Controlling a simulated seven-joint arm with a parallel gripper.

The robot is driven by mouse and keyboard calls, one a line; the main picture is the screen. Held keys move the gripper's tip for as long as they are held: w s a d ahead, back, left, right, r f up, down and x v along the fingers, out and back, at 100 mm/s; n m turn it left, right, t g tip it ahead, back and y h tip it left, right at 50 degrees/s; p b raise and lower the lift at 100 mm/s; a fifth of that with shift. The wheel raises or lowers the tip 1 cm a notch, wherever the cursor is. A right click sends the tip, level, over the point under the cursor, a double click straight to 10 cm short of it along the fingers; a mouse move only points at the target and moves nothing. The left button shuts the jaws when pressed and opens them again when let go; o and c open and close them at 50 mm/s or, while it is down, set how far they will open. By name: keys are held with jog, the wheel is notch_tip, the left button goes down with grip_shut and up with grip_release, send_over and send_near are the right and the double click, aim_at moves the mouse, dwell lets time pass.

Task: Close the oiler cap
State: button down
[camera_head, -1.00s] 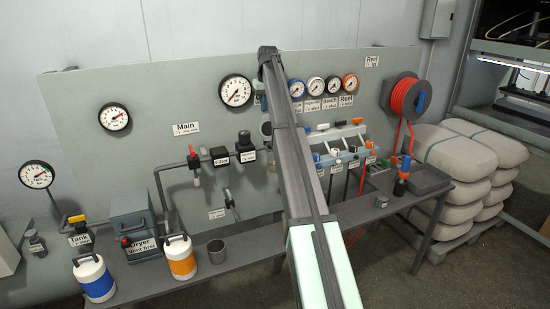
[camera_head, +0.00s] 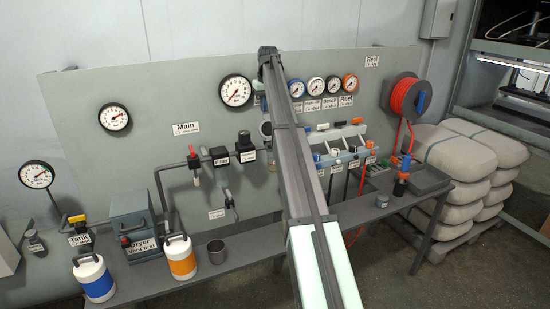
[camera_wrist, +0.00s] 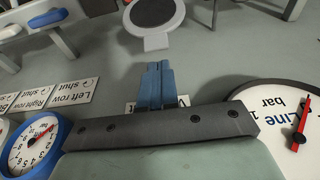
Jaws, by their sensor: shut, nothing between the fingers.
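My gripper (camera_wrist: 155,85) shows in the wrist view as two blue fingers pressed together, with nothing between them. Just beyond the fingertips is a round dark-grey disc with a pale rim (camera_wrist: 153,12) and a small grey lug (camera_wrist: 156,42) below it; it may be the oiler cap, but I cannot tell how it is hinged. The top of the disc is cut off by the frame. In the head view a dark round part (camera_head: 265,128) shows just left of my arm, on the panel. My arm hides most of the gripper and the area around it there.
The large line gauge (camera_wrist: 292,122) is close on the right in the wrist view, and a blue-rimmed gauge (camera_wrist: 32,147) is on the left. In the head view several coloured valves stand right of my arm. A grey cup (camera_head: 217,252) and an orange-banded canister (camera_head: 180,257) stand on the bench.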

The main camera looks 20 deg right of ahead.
jog(key=shift+f, duration=0.3)
jog(key=shift+f, duration=1.9)
jog(key=shift+s, duration=3.2)
notch_tip(320, 180, up, 8)
jog(key=shift+r, duration=0.2)
